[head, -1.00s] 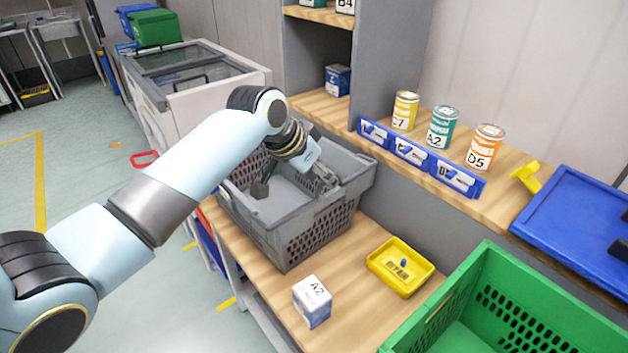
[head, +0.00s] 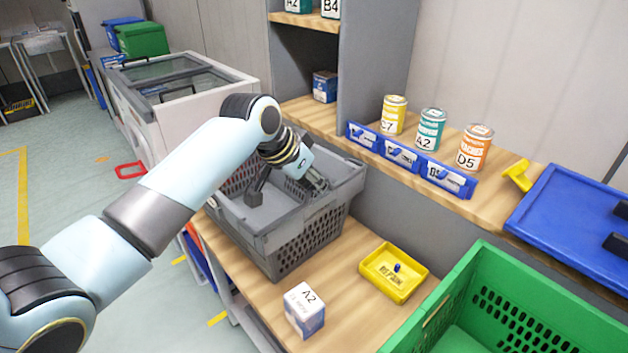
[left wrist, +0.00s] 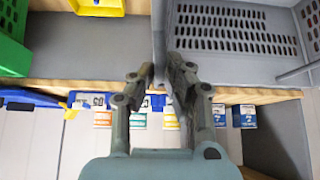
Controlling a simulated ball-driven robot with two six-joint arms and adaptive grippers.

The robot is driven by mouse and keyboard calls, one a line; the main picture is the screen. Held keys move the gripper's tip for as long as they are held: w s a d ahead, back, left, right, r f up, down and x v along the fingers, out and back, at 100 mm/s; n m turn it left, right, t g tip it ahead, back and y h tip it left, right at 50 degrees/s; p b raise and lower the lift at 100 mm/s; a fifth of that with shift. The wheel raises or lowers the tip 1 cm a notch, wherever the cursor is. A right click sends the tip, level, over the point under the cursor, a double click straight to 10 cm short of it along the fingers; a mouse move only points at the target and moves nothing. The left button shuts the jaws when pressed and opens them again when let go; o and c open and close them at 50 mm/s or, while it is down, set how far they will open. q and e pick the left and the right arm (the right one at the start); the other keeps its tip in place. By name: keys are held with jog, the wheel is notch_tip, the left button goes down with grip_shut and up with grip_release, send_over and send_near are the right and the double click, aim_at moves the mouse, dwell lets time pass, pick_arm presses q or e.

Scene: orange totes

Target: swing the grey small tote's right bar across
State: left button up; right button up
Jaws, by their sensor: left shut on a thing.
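The grey small tote (head: 318,243) stands on the wooden bench, with perforated sides and an open top. My left gripper (head: 318,183) reaches down to the tote's right side, at rim height. In the left wrist view my left gripper (left wrist: 162,72) is shut on a narrow grey part at the tote's edge, which I take to be the right bar (left wrist: 159,40). The fingers hide much of the bar, and its exact angle is hard to tell. My right gripper is not in view.
A white A2 box (head: 305,309) and a yellow tray (head: 420,284) are in front of the tote. A green crate (head: 455,300) is at the lower right. Bench wood is bare between box and tray.

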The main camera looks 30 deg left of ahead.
pick_arm(q)
jog(key=shift+w+a+r+p, duration=0.1)
jog(key=shift+a+r+p, duration=0.4)
jog(key=shift+a+p, duration=0.15)
jog(key=shift+d, duration=0.1)
jog(key=shift+w+a+r+p, duration=0.15)
jog(key=shift+a+r+p, duration=0.1)
jog(key=shift+a, duration=0.2)
jog(key=shift+w+a+r+p, duration=0.1)
jog(key=shift+a+r+p, duration=0.1)
jog(key=shift+a, duration=0.25)
